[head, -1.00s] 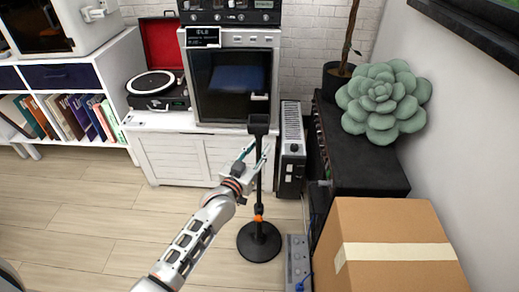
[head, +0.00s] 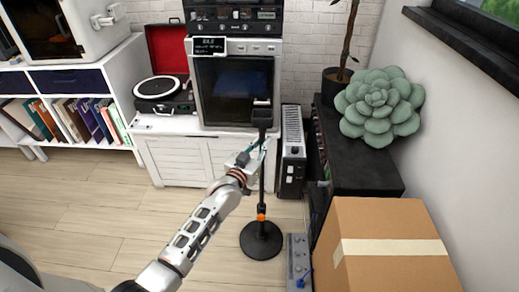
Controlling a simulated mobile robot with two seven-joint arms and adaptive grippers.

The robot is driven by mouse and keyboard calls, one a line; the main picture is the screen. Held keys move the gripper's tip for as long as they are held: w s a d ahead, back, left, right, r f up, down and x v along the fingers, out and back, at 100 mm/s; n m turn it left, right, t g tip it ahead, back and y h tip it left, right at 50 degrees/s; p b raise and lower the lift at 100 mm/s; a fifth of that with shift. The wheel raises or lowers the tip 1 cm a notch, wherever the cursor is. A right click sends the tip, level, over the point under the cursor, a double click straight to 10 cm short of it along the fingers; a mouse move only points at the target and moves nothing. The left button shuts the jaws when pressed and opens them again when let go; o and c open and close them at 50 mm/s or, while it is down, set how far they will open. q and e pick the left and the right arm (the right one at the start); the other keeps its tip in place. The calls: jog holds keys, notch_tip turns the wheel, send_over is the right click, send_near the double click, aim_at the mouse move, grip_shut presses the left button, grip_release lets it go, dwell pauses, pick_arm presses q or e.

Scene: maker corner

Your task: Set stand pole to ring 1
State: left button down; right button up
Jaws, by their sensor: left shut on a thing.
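The black stand (head: 261,240) stands upright on the floor on its round base. An orange ring (head: 261,218) shows low on its pole (head: 262,185). A dark block-like head (head: 262,114) tops the pole, in front of the oven-like machine. My left gripper (head: 258,153) is shut on the pole below the head; its fingers partly cover the pole there. The ring marks on the pole are too small to read. My right gripper is out of view.
A grey box with a blue cable (head: 298,262) lies on the floor right of the base. A cardboard box (head: 385,215) and black cabinet (head: 370,180) stand at right. A white cabinet (head: 185,160) is behind. The floor at left is clear.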

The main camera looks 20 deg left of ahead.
aim_at(261, 131)
pick_arm(q)
jog(key=r+p, duration=0.2)
jog(key=r, duration=0.4)
jog(key=shift+w+r+p, duration=0.15)
jog(key=shift+w+p, duration=0.05)
jog(key=shift+p, duration=0.2)
jog(key=shift+r+p, duration=0.25)
jog(key=shift+p, duration=0.1)
jog(key=shift+s+f, duration=0.1)
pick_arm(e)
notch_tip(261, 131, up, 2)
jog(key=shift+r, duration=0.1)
pick_arm(q)
jog(key=shift+f, duration=0.15)
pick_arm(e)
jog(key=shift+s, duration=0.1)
pick_arm(q)
jog(key=c, duration=2.1)
grip_release()
jog(key=shift+o, duration=0.4)
jog(key=shift+f, duration=0.15)
jog(key=shift+f, duration=0.1)
